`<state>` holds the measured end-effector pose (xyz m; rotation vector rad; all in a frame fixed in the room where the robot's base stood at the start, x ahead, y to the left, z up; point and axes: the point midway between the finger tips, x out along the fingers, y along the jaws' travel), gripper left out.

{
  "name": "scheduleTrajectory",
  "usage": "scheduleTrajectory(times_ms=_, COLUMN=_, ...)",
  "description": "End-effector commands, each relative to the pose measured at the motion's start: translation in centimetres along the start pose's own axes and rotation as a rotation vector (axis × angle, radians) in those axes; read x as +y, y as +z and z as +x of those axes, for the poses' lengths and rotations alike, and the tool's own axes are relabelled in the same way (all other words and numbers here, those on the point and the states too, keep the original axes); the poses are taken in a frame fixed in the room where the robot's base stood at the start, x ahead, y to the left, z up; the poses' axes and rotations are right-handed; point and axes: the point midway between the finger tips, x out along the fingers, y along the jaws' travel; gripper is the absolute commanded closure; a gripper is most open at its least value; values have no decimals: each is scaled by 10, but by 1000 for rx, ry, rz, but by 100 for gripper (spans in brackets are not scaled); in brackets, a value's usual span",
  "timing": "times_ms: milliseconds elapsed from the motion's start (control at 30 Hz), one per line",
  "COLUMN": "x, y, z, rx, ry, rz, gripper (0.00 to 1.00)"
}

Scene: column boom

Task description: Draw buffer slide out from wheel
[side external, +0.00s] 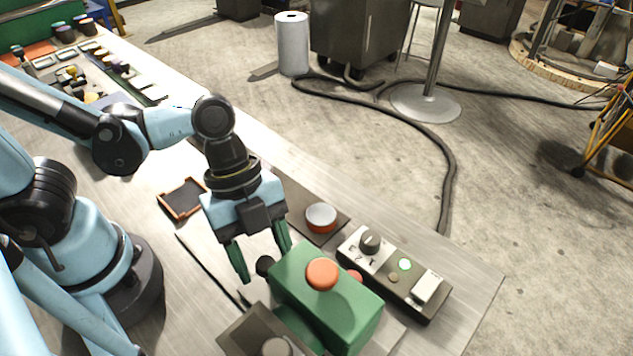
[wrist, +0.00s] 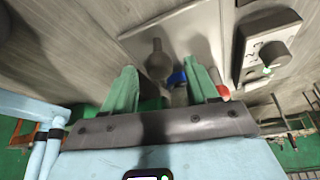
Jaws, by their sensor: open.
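My gripper (side external: 266,262) hangs over the bench with its two green fingers apart and nothing held. A dark round knob (side external: 265,265) shows between and just beyond the fingertips, against the left end of a green housing (side external: 345,305) with an orange button on top. In the wrist view my gripper (wrist: 160,66) has a grey knob with a short stem (wrist: 157,62) in line with the gap between the fingers. A gap from fingers to knob cannot be judged. I cannot make out the wheel, or which part is the buffer slide.
A control box (side external: 393,272) with a rotary switch and a green light stands right of the housing. A dark plate (side external: 240,328) lies in front. A small tray (side external: 184,199) lies left, with bare bench around it.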

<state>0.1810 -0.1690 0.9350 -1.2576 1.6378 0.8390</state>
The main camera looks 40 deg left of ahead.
Motion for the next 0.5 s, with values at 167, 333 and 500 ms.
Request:
scheduleTrajectory(times_ms=167, x=0, y=0, z=2, rx=0, ry=0, rz=0, gripper=42)
scheduleTrajectory(times_ms=333, x=0, y=0, z=2, rx=0, ry=0, rz=0, gripper=42)
scheduleTrajectory(times_ms=500, x=0, y=0, z=2, rx=0, ry=0, rz=0, gripper=63)
